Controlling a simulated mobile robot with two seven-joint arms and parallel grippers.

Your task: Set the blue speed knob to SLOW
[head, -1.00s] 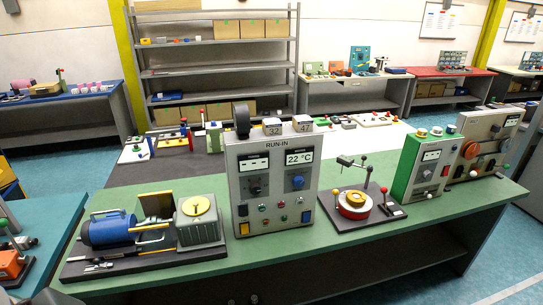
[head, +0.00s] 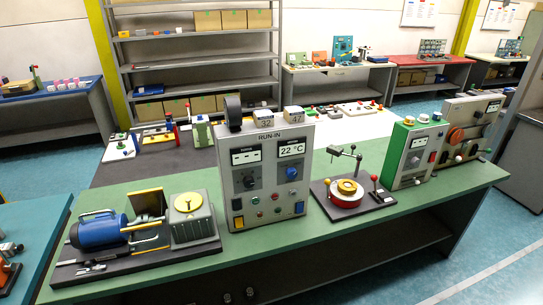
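The blue knob (head: 291,173) is on the right half of the front of the grey RUN-IN panel (head: 268,190), below a display reading 22 °C (head: 291,149). The panel stands upright on the green bench. The knob's marks and pointer are too small to read, so I cannot tell its setting or whether it is labelled as speed. A dark knob (head: 249,181) sits on the panel's left half, below a display with dashes (head: 246,157). Neither of my grippers is in view, and nothing touches the panel front.
A blue motor rig (head: 97,231) stands left of the panel on the green bench (head: 330,226). A turntable device (head: 346,191) and a green-sided control box (head: 416,152) stand to its right. The bench's front strip is mostly clear.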

